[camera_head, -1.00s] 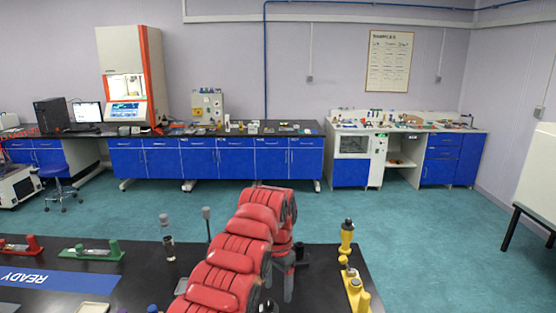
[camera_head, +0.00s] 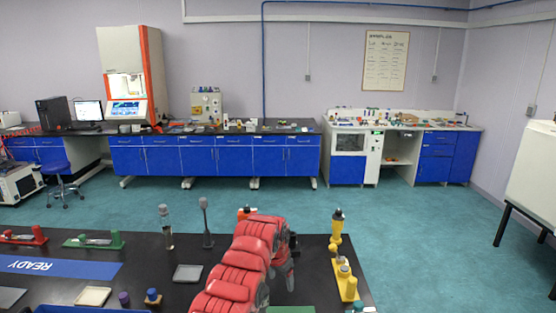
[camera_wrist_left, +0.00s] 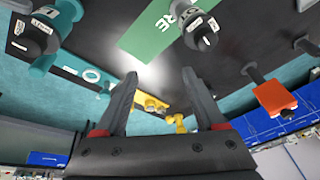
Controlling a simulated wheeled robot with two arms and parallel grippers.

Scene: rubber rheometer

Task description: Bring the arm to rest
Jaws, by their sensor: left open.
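My left arm (camera_head: 240,270), with red padded covers, reaches forward over the black table from the bottom middle of the head view. My right gripper is in neither view.
An orange block (camera_wrist_left: 276,97) shows in the wrist view.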

